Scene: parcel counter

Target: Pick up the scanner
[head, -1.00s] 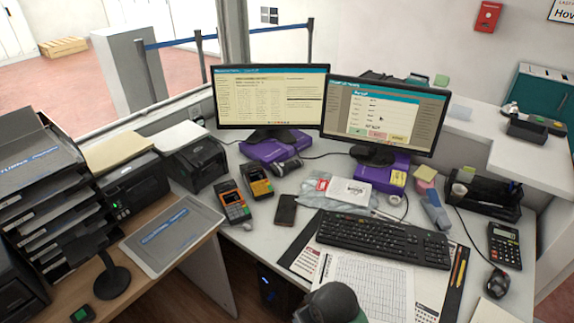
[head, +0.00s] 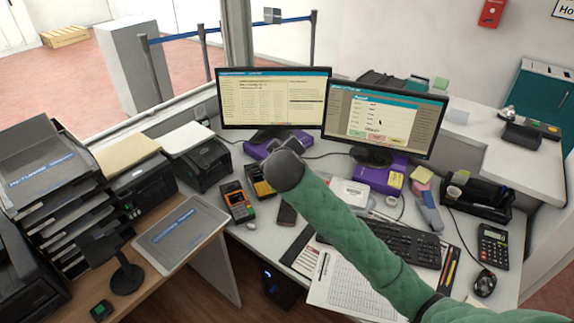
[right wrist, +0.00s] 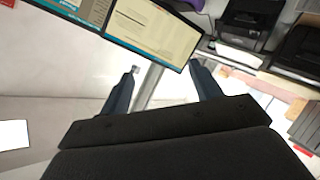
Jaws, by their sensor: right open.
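I cannot tell for sure which thing is the scanner. A black device on a round-footed stand (head: 127,279) on the wooden counter at the left in the head view may be it. My right arm, in a green sleeve, reaches across the desk, and its dark wrist end covers the area in front of the left monitor. My right gripper (right wrist: 163,70) is open in the right wrist view, its two fingers apart with nothing held between them. Its fingertips cannot be made out in the head view. My left gripper is out of view.
Two monitors (head: 272,97) stand at the back. Two card terminals (head: 236,202), a phone (head: 287,215) and a keyboard (head: 405,243) crowd the desk. A calculator (head: 493,247) and mouse (head: 485,284) lie right.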

